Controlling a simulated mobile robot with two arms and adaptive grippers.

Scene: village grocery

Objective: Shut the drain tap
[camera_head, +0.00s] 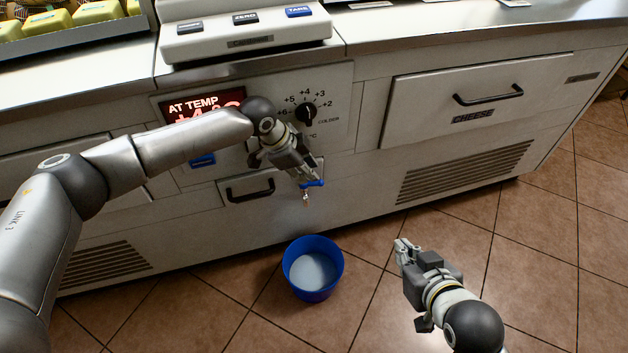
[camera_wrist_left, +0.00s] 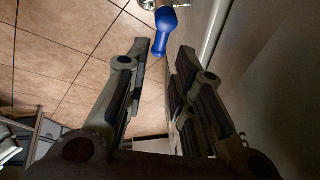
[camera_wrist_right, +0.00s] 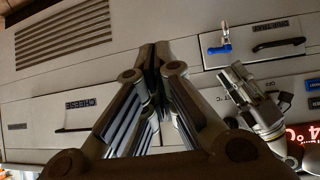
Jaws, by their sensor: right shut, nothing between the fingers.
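The drain tap (camera_head: 306,199) is a small metal spout on the front of the counter, with a blue lever (camera_head: 313,184). The lever lies roughly sideways in the head view. My left gripper (camera_head: 303,177) is right at the lever. In the left wrist view the blue lever (camera_wrist_left: 165,30) shows just beyond the tips of my open left gripper (camera_wrist_left: 162,52), with nothing seen held. The tap's lever also shows in the right wrist view (camera_wrist_right: 219,49). My right gripper (camera_head: 402,246) is shut and empty, above the floor to the right.
A blue bucket (camera_head: 332,271) with pale liquid stands on the tiled floor below the tap. A drawer handle (camera_head: 250,191) is left of the tap. A temperature dial (camera_head: 307,114) sits above it, and a cheese drawer (camera_head: 470,100) is to the right. The floor at right is clear.

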